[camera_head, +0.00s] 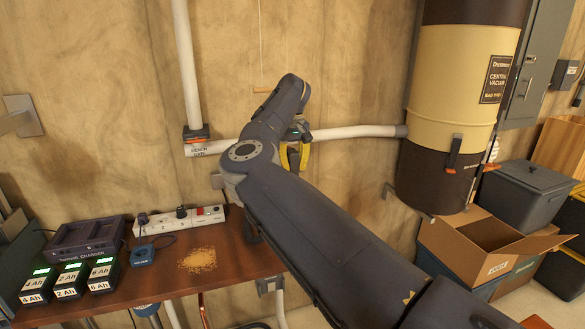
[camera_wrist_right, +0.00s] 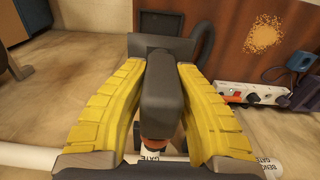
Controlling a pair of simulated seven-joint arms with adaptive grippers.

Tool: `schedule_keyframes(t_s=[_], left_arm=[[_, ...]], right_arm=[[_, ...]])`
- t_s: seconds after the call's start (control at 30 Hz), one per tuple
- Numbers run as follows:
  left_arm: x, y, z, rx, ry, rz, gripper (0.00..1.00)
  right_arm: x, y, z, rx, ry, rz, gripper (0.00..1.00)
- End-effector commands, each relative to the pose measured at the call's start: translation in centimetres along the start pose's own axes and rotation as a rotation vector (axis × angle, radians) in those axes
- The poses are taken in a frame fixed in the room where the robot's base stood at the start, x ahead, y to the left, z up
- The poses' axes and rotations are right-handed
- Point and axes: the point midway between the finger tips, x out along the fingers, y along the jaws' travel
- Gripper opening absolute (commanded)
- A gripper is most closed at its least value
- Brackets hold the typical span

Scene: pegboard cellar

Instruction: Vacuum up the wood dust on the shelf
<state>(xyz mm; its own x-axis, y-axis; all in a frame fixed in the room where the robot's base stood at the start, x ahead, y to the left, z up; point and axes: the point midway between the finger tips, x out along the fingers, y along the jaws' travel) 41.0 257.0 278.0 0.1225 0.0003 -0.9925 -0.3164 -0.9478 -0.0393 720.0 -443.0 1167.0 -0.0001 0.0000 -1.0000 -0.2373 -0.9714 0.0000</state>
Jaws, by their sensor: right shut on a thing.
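Wood dust (camera_head: 198,260) lies in a tan patch on the brown shelf (camera_head: 150,290); it also shows in the right wrist view (camera_wrist_right: 263,35). My right gripper (camera_head: 293,165) is at the white wall pipe (camera_head: 350,132), right of the shelf. Its yellow fingers are shut around a dark grey gate handle (camera_wrist_right: 162,100) in the right wrist view. An orange-red part and a partly hidden "GATE" label show under it. A bench gate (camera_head: 196,134) sits left on the pipe. The central vacuum (camera_head: 455,80) hangs right of my arm. My left gripper is not in view.
A power strip (camera_head: 180,220), a charger (camera_head: 88,236) and several batteries (camera_head: 70,280) occupy the shelf's back and left. An open cardboard box (camera_head: 490,240) and a grey bin (camera_head: 525,195) stand at right. My right arm crosses past the shelf's right end.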

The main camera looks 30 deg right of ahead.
Motion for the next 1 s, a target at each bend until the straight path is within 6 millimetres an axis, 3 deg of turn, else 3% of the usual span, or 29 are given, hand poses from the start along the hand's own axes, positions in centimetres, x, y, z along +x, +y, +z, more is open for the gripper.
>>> schedule_keyframes(t_s=[1.0], left_arm=[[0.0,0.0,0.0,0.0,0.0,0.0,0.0]], right_arm=[[6.4,0.0,0.0,0.0,0.0,0.0,0.0]])
